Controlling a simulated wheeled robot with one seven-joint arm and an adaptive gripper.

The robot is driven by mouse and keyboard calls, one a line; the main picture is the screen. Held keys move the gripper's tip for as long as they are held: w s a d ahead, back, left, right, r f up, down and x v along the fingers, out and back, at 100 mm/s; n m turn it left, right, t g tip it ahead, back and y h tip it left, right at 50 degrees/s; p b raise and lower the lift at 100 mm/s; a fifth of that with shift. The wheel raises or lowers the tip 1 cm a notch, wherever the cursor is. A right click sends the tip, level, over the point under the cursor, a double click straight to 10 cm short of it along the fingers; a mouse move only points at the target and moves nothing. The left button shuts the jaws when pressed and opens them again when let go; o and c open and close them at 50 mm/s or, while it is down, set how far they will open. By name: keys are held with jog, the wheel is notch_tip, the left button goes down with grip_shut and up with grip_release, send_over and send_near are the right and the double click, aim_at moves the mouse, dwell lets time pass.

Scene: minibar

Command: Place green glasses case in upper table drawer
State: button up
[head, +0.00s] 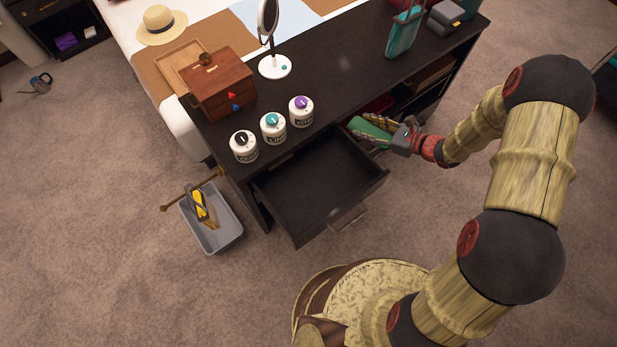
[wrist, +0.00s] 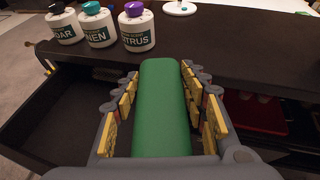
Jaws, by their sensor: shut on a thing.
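The green glasses case (wrist: 163,105) is between the yellow-padded fingers of my gripper (wrist: 163,100), which is shut on it. In the head view the case (head: 366,127) is held at the front of the dark table (head: 340,75), by its open shelves, with my gripper (head: 383,130) to its right. The upper table drawer (head: 320,185) is pulled out and looks empty; it lies to the left of the case. In the wrist view the drawer (wrist: 50,120) shows at left, beyond the fingers.
Three labelled jars (head: 273,128) stand on the tabletop above the drawer. A wooden box (head: 217,85) and a round mirror (head: 272,40) are behind them. A grey bin (head: 212,222) stands on the floor left of the drawer. A red item (wrist: 255,113) lies on the shelf at right.

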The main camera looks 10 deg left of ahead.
jog(key=s+a+f+n+g+y+b, duration=0.1)
jog(key=s+a+f+n+g+b, duration=0.1)
jog(key=s+a+f+n+g, duration=0.35)
jog(key=g+b, duration=0.1)
jog(key=b, duration=0.3)
send_over(304, 175)
jog(key=d, duration=0.1)
jog(key=shift+n, duration=0.25)
jog(key=f, duration=0.9)
jog(key=shift+w+d, duration=0.1)
jog(key=shift+w, duration=0.2)
jog(key=shift+s+a+f+b, duration=0.25)
jog(key=shift+a+f+b, duration=0.2)
jog(key=shift+f, duration=0.15)
jog(key=shift+a+f+b, duration=0.1)
jog(key=shift+f+b, duration=0.7)
jog(key=shift+f, duration=0.8)
jog(key=shift+f, duration=0.15)
jog(key=o, duration=1.2)
